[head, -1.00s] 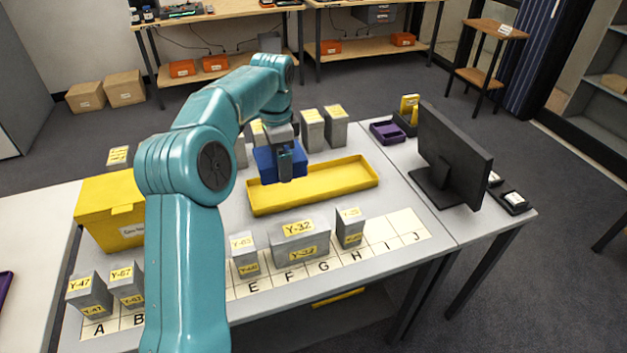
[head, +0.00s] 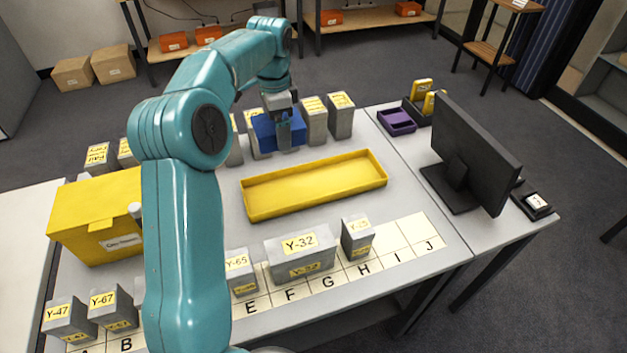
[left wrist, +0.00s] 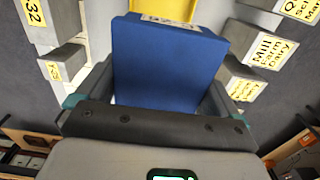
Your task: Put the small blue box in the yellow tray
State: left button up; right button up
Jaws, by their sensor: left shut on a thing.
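The small blue box (head: 265,133) is held in my left gripper (head: 285,138), whose arm comes in from the left. In the head view the box shows just behind the back wall of the yellow tray (head: 315,188), in front of the grey boxes at the back. Its height above the table is hard to tell. The tray is empty. In the left wrist view the blue box (left wrist: 168,65) fills the space between the fingers of my left gripper (left wrist: 160,95), and part of the yellow tray (left wrist: 165,8) shows beyond it. My right gripper is not in view.
Labelled grey boxes (head: 314,120) stand along the back. Others, such as Y-32 (head: 300,250), stand on the lettered strip in front. A yellow lidded box (head: 95,215) is at left. A purple tray (head: 397,122) and a monitor (head: 470,150) are at right.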

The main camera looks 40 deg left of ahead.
aim_at(284, 194)
pick_arm(q)
jog(key=shift+s+d+f, duration=0.1)
jog(key=shift+s+f, duration=0.1)
jog(key=shift+f, duration=0.1)
notch_tip(284, 194, down, 18)
jog(key=shift+s+f+b, duration=0.15)
jog(key=shift+f+b, duration=0.1)
jog(key=shift+b, duration=0.15)
jog(key=shift+f, duration=0.3)
jog(key=shift+f, duration=0.1)
jog(key=o, duration=0.8)
notch_tip(284, 194, up, 12)
jog(key=shift+r, duration=0.2)
